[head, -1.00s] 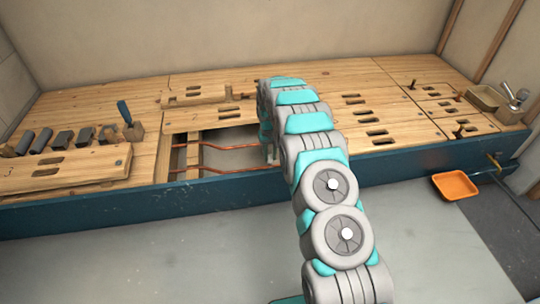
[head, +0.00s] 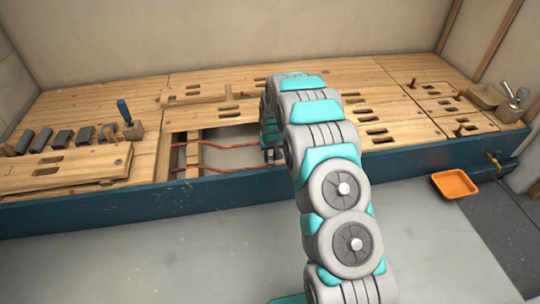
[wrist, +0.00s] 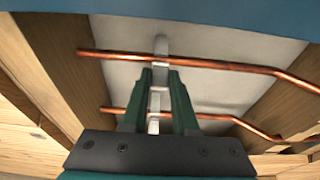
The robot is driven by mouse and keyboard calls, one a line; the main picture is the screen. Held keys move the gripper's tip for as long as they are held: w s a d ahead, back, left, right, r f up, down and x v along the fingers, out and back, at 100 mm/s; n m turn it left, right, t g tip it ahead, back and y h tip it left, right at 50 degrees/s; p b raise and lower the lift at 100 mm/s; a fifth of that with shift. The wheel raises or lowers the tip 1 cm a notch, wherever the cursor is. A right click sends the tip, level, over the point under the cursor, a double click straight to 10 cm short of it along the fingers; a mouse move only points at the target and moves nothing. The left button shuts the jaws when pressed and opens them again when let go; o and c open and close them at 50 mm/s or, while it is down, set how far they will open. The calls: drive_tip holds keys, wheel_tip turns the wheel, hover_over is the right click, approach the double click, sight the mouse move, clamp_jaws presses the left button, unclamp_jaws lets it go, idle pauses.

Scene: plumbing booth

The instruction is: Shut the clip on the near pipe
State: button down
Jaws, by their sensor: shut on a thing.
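Two copper pipes run across the opening in the wooden deck. The near pipe (head: 216,172) lies toward the blue front board and crosses the top of the wrist view (wrist: 225,64). The far pipe (wrist: 200,116) crosses lower in that view. A pale grey clip (wrist: 161,46) stands at the near pipe, its upper part showing beyond my fingertips. My gripper (wrist: 161,72) has its two green fingers close together, shut on the clip. Another pale piece (wrist: 153,126) shows between the fingers by the far pipe. Whether the clip is latched cannot be told. In the head view my arm hides the clip.
The blue front board (head: 100,212) edges the opening close to the near pipe. Wooden joists (wrist: 50,60) flank the pipes. A lifted board (head: 70,168) and several dark blocks lie at the left. An orange tray (head: 455,184) sits at the right, below the deck.

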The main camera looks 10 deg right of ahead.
drive_tip(key=shift+s+f+t, duration=0.15)
drive_tip(key=shift+s+t, duration=0.2)
drive_tip(key=shift+t, duration=0.35)
drive_tip(key=shift+s+f+t, duration=0.15)
drive_tip(key=shift+s+t, duration=0.15)
drive_tip(key=shift+t, duration=0.4)
drive_tip(key=shift+s+f+t+b, duration=0.15)
drive_tip(key=shift+s+f+t, duration=0.05)
drive_tip(key=shift+t, duration=0.4)
drive_tip(key=shift+s+f+t+b, duration=0.15)
drive_tip(key=shift+t, duration=0.45)
drive_tip(key=c, duration=0.7)
unclamp_jaws()
drive_tip(key=shift+r, duration=0.1)
drive_tip(key=shift+v, duration=0.85)
drive_tip(key=shift+p+v, duration=0.4)
drive_tip(key=shift+v, duration=2.6)
drive_tip(key=shift+s, duration=0.1)
